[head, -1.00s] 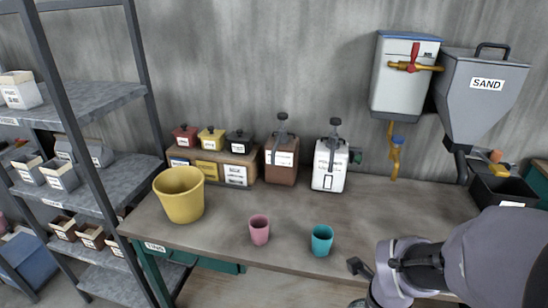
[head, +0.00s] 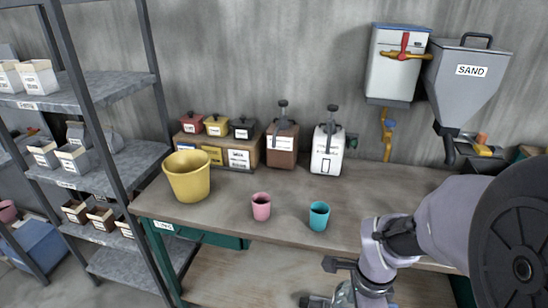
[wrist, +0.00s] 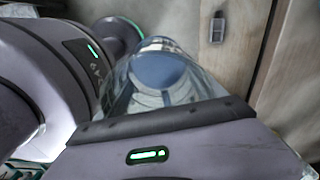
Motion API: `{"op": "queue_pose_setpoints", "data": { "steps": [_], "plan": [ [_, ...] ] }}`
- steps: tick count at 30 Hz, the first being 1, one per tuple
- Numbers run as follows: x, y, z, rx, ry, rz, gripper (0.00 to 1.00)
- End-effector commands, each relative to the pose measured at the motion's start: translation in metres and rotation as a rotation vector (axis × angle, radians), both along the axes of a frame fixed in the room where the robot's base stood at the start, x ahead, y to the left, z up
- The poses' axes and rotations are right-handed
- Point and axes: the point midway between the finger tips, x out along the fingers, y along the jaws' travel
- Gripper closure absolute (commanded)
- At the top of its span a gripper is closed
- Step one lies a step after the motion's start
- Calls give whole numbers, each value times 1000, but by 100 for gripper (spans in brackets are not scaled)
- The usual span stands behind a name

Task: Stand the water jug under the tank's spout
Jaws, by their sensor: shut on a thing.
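The tank (head: 398,65) is a white box with a blue lid on the back wall, with a red and yellow valve on its front. Its spout looks to be the yellow pipe with a blue tap (head: 388,125) below it, over the bench's back edge. My gripper (head: 328,283) is low in front of the bench, at the bottom of the head view. It is shut on the clear water jug (head: 345,296), which is partly cut off there. In the wrist view the clear, bluish jug (wrist: 157,72) shows just beyond my gripper's dark edge; its lower part is hidden.
The bench (head: 360,195) holds a yellow bucket (head: 187,178), a pink cup (head: 261,207), a teal cup (head: 319,216) and several containers at the back. A grey sand hopper (head: 468,85) hangs right of the tank. Shelving (head: 110,90) stands left. Bench space below the spout looks clear.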

Motion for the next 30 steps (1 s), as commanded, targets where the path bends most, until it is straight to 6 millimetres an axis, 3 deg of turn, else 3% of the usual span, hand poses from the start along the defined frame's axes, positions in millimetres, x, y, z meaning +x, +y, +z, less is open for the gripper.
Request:
{"op": "queue_pose_setpoints", "data": {
  "steps": [5,12,15,20,30],
  "plan": [
    [27,9,-12,0,1,452,66],
    [70,26,-33,0,1,1231,66],
    [82,32,-39,-1,0,1466,66],
    [91,37,-44,-2,-1,1645,66],
    [91,37,-44,-1,-1,1658,66]
  ]
}}
